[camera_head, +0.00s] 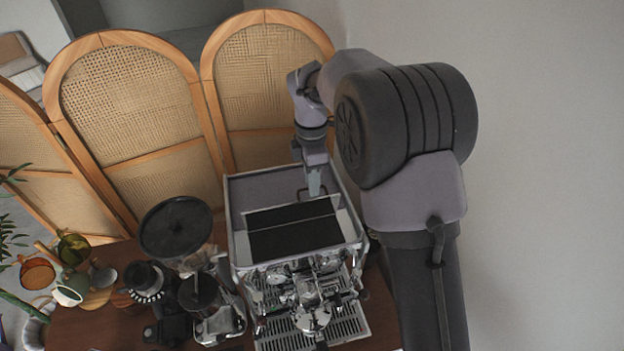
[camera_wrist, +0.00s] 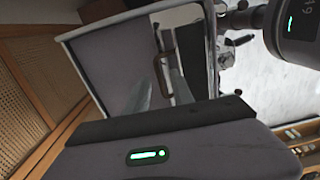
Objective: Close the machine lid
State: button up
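The coffee machine (camera_head: 348,228) is a boxy metal machine standing on the wooden cart. A grey panel with a pale rim, which looks like its lid (camera_head: 262,189), is at the back of its top, behind a black section; I cannot tell its exact angle. The lid also fills the upper left of the wrist view (camera_wrist: 112,62). A small brown handle (camera_wrist: 162,68) sits near the lid's edge. My gripper (camera_head: 314,188) reaches down to the handle from behind. In the wrist view its two fingers stand apart near the handle; contact is unclear.
A grinder with a dark round hopper (camera_head: 176,228) stands close on the machine's left. Cups, including an orange one (camera_head: 37,272), are at far left. A rattan folding screen (camera_head: 125,100) stands behind, and a plain wall (camera_head: 540,150) is on the right.

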jog(key=shift+c, duration=0.2)
grip_shut()
dwell(1.2)
